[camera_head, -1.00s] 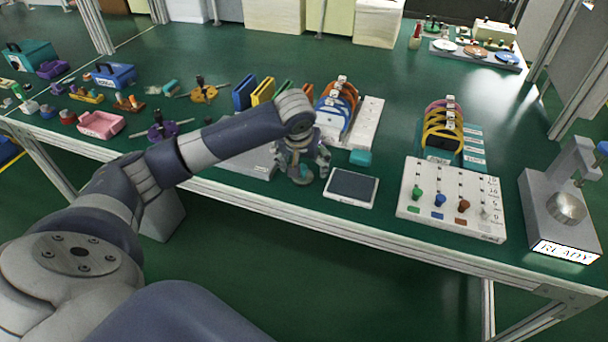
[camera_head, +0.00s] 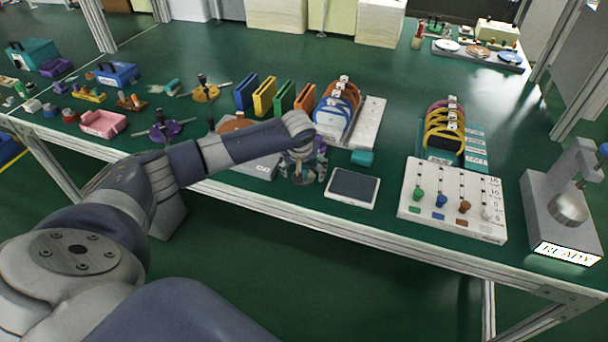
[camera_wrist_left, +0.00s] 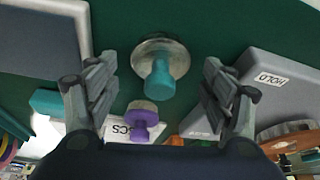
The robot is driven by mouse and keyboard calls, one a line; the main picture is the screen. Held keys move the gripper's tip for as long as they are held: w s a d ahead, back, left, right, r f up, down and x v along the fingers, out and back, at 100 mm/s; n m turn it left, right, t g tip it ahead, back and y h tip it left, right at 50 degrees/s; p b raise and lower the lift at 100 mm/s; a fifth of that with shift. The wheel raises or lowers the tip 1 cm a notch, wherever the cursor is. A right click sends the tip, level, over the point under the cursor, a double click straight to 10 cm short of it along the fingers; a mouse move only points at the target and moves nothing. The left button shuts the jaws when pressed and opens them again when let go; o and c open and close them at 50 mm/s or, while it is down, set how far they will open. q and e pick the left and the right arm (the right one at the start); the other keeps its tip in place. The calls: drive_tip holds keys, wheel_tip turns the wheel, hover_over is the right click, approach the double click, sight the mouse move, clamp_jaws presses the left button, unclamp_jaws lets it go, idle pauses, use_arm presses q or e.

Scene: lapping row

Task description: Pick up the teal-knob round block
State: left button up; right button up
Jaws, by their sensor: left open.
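The teal-knob round block (camera_wrist_left: 158,82) shows in the left wrist view, a teal knob on a round metal base, on the green bench top. My left gripper (camera_wrist_left: 160,92) is open, with one finger on each side of the teal knob and gaps between. In the head view my left gripper (camera_head: 303,174) hangs over the bench near its front edge and hides the block. A purple-knob block (camera_wrist_left: 142,118) stands close by in the wrist view, also between the fingers in the picture. My right gripper is not in view.
In the wrist view a grey plate marked HOLD (camera_wrist_left: 272,92) lies to the right. In the head view a dark pad (camera_head: 352,187), a teal piece (camera_head: 362,158) and a white pegged board (camera_head: 450,203) lie to the right. Colored upright plates (camera_head: 285,95) stand behind.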

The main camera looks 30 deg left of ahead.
use_arm(q)
drive_tip(key=shift+w+f, duration=0.15)
drive_tip(key=shift+f, duration=0.15)
drive_tip(key=shift+c, duration=0.4)
drive_tip(key=c, duration=1.2)
drive_tip(key=shift+r, duration=0.1)
drive_tip(key=shift+c, duration=0.3)
